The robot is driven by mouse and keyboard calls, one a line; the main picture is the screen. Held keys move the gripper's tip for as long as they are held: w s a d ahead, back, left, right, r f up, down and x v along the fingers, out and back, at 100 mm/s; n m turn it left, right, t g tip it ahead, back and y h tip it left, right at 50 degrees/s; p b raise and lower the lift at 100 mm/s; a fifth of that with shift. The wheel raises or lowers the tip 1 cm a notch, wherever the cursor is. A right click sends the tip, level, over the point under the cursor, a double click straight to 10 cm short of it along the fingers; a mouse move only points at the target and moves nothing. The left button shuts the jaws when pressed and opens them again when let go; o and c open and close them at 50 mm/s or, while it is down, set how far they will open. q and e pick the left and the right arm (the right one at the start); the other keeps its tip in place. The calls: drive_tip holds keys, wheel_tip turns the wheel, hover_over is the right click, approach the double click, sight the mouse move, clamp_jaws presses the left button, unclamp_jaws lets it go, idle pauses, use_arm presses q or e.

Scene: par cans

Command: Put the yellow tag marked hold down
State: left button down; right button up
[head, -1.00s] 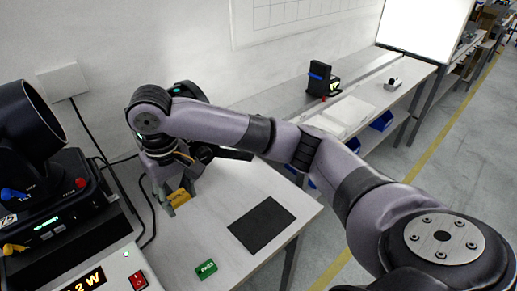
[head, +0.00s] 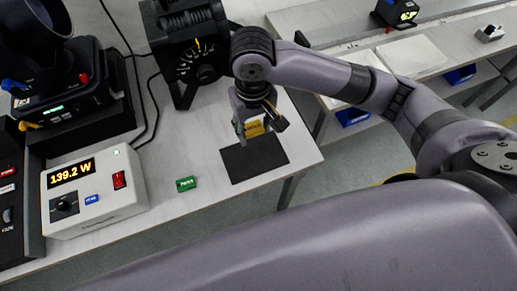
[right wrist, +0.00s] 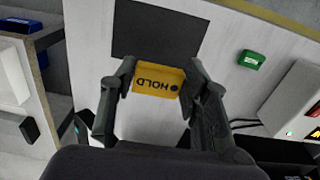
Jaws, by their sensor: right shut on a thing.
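The yellow tag (right wrist: 158,82) marked HOLD is between the fingers of my right gripper (right wrist: 158,88), which is shut on it. In the head view the tag (head: 255,128) shows at the fingertips of the right gripper (head: 254,130), over the far edge of a dark mat (head: 254,163). In the right wrist view the mat (right wrist: 160,32) lies beyond the tag. I cannot tell whether the tag touches the table or mat. My left gripper is not in view.
A green tag (head: 187,184) lies left of the mat. A power meter (head: 95,190) reading 139.2 W stands at the left, beside a stage light (head: 35,40). A black device with a dial (head: 190,55) stands behind. The table's right edge is close to the mat.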

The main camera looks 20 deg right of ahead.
hover_over(256, 159)
wheel_tip(256, 159, down, 10)
drive_tip(key=shift+r, duration=0.1)
drive_tip(key=shift+f, duration=0.7)
wheel_tip(256, 159, down, 3)
drive_tip(key=shift+f, duration=0.35)
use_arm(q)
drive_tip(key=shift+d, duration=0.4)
use_arm(e)
drive_tip(key=o, duration=0.9)
drive_tip(key=shift+f, duration=0.1)
drive_tip(key=shift+o, duration=0.2)
